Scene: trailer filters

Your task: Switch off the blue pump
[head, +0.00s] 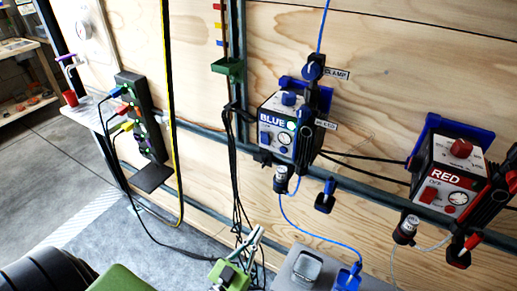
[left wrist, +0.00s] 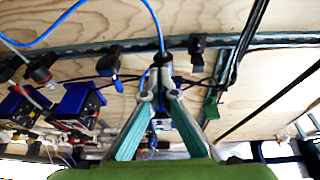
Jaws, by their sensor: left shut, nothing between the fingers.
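The blue pump (head: 277,133) is mounted on the plywood wall, with a "BLUE" label, a blue knob on top and a small pale green light on its front. My left gripper (head: 256,232) is low in front of the wall, below and left of the blue pump and apart from it. Its fingers are shut and empty. In the left wrist view the shut fingers (left wrist: 160,65) point toward the wall and hide part of it. I cannot tell for sure which blue unit there is the blue pump. My right gripper is not in view.
The red pump (head: 447,173) hangs on the wall to the right. A blue tube (head: 318,239) runs down from the blue pump. Black cables (head: 237,165) hang close behind my left gripper. A power strip (head: 140,118) with colored plugs is at the left. Grey floor is open at far left.

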